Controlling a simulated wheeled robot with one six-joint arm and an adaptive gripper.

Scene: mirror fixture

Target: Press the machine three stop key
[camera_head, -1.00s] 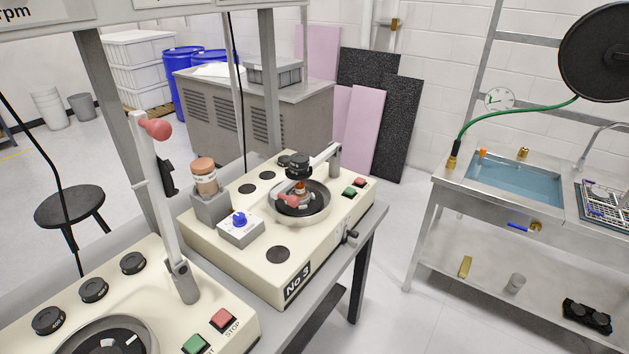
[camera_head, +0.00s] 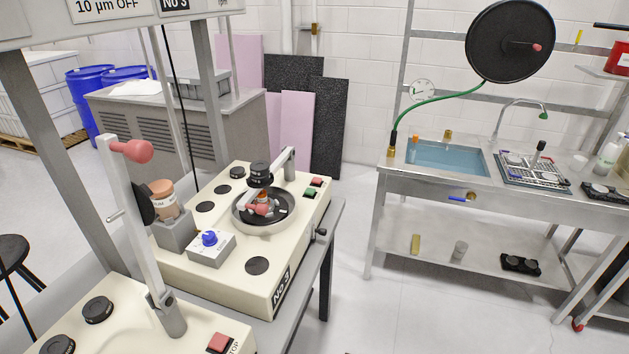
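Machine three (camera_head: 228,290) is a cream box labelled "No 3" on a grey bench. At its far right corner sit a red key (camera_head: 317,182) and a green key (camera_head: 310,193); their lettering is too small to read. A round dark plate (camera_head: 282,200) with an arm and black weight over it is on its top, and a blue knob (camera_head: 209,238) sits on a small box at its front. My gripper is not in view.
A nearer machine (camera_head: 190,335) has its own red stop key (camera_head: 219,342) and a raised lever arm (camera_head: 128,210). A steel sink bench (camera_head: 392,170) stands at right. The floor (camera_head: 400,315) between is clear. A stool (camera_head: 12,250) is at left.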

